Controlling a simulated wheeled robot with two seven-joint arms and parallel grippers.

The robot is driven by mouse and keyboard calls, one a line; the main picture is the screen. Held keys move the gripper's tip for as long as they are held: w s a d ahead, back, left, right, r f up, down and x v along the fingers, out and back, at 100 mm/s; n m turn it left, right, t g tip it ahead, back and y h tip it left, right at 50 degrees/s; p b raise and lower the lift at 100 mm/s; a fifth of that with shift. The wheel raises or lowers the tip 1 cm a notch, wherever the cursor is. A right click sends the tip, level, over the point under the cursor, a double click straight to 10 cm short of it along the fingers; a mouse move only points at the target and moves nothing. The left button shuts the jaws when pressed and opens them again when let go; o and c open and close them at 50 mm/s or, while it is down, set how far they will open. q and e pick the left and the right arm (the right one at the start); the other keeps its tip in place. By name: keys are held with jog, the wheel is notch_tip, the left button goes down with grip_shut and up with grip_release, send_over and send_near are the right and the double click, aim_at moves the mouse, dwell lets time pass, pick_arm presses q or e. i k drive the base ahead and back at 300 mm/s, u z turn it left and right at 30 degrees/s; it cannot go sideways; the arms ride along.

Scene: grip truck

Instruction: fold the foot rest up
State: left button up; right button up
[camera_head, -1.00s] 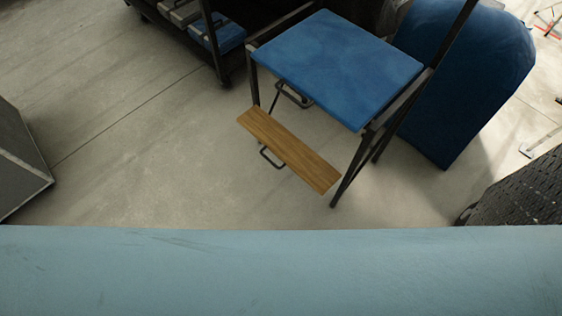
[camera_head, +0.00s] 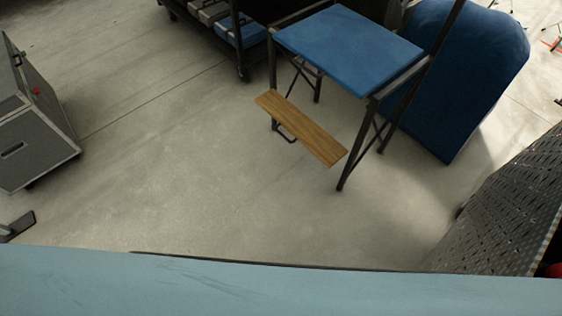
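The foot rest is a flat wooden board (camera_head: 302,128) at the front of a tall dark-framed chair with a blue seat (camera_head: 348,48). The board sticks out from the chair, lower than the seat, in a folded-down, roughly flat position. A dark looped metal bracket (camera_head: 286,134) shows under its near edge. The chair's thin dark legs (camera_head: 353,160) stand on the floor. Neither of my grippers shows in this view, and nothing touches the board.
A scratched light blue surface (camera_head: 250,290) crosses the bottom. A grey case (camera_head: 35,145) stands left, a perforated dark panel (camera_head: 505,205) right. A dark cart (camera_head: 240,50) and a large blue padded shape (camera_head: 465,75) are behind. Floor before the chair is clear.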

aim_at(328, 151)
jog(key=z, duration=0.8)
jog(key=k, duration=0.2)
jog(key=u, duration=2)
jog(key=i, duration=1.1)
jog(key=z, duration=0.75)
jog(key=i, duration=0.7)
jog(key=z, duration=0.8)
